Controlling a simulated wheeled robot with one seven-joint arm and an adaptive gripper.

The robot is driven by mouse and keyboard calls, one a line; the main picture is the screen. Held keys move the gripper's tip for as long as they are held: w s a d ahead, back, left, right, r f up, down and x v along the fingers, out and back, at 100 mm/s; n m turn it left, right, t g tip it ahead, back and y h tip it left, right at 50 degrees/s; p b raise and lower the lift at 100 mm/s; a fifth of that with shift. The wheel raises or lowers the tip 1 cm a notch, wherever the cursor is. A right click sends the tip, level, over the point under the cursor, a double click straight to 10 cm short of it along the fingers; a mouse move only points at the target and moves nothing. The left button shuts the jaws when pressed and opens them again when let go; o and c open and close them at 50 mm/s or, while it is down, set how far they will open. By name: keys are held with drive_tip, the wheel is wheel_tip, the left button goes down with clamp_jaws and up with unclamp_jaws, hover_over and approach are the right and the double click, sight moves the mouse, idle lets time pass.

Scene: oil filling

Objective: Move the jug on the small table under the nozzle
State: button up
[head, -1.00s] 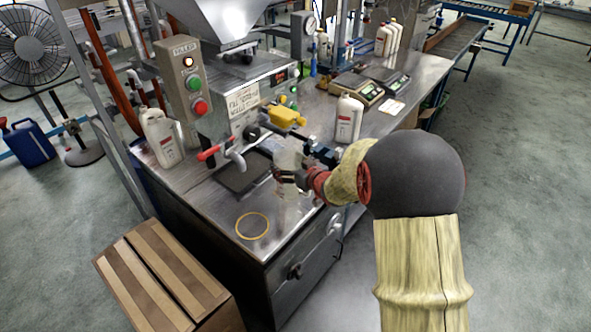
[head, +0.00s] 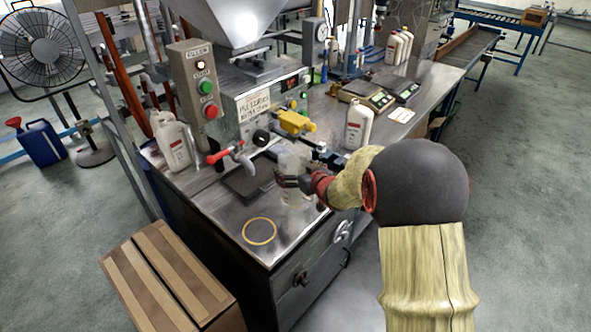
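A pale, see-through jug (head: 294,161) is on the right part of the machine's steel top, right of the nozzle (head: 245,163). My gripper (head: 287,182) reaches in from the right, and its dark fingers appear closed around the jug's middle. The jug looks upright; whether its base touches the steel top is hard to tell. The nozzle, beside a red-handled valve (head: 224,154), hangs over a dark square plate (head: 238,188). The plate, perhaps the small table, is empty under the nozzle. A yellow ring (head: 259,231) lies in front of it.
White bottles stand left (head: 172,142) and right (head: 357,125) of the machine. A control box (head: 199,83) and a yellow part (head: 296,122) stick out above the steel top.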

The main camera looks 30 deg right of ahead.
drive_tip(key=shift+o, duration=0.5)
drive_tip(key=v, duration=1.2)
